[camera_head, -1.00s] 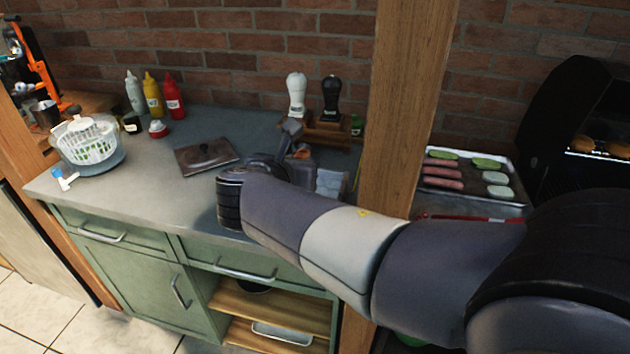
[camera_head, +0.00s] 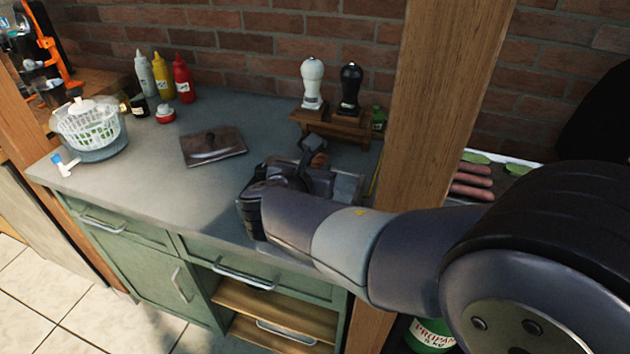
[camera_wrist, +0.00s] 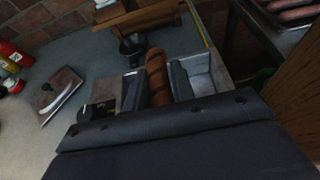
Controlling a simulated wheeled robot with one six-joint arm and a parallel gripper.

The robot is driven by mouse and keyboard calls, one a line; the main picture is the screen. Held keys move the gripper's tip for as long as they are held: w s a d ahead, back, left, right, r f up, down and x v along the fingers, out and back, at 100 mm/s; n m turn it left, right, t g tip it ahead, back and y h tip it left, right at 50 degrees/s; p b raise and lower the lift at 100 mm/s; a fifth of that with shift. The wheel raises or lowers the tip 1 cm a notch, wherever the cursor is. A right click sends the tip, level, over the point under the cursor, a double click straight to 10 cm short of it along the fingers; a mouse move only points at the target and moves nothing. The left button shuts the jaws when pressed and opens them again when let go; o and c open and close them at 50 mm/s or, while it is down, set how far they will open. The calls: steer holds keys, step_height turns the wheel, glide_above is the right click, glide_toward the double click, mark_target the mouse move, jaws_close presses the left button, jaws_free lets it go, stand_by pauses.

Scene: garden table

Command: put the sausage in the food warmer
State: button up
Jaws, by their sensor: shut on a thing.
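The browned sausage (camera_wrist: 157,75) shows between the two dark fingers of my gripper (camera_wrist: 156,84) in the wrist view. The gripper is shut on it. The food warmer (camera_head: 347,187) is an open metal container on the grey counter. It shows in the wrist view (camera_wrist: 203,72) behind and to the right of the fingers. The sausage is over or inside the warmer; its height is unclear. My arm hides the warmer's near side.
A metal lid (camera_head: 226,145) lies on the counter to the left. A wooden rack (camera_head: 335,126) with a white and a black mill stands behind the warmer. A wooden post (camera_head: 430,110) rises to the right. Sauce bottles and a salad spinner (camera_head: 88,130) stand far left.

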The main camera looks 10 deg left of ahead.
steer(key=shift+f, duration=1.2)
steer(key=shift+f, duration=0.1)
steer(key=shift+f+b, duration=0.55)
steer(key=shift+b, duration=0.05)
steer(key=o, duration=1)
steer(key=shift+r, duration=0.15)
steer(key=shift+r+p, duration=0.25)
steer(key=shift+p, duration=0.05)
steer(key=v, duration=1.2)
steer(key=shift+r+p, duration=0.2)
steer(key=shift+p, duration=0.1)
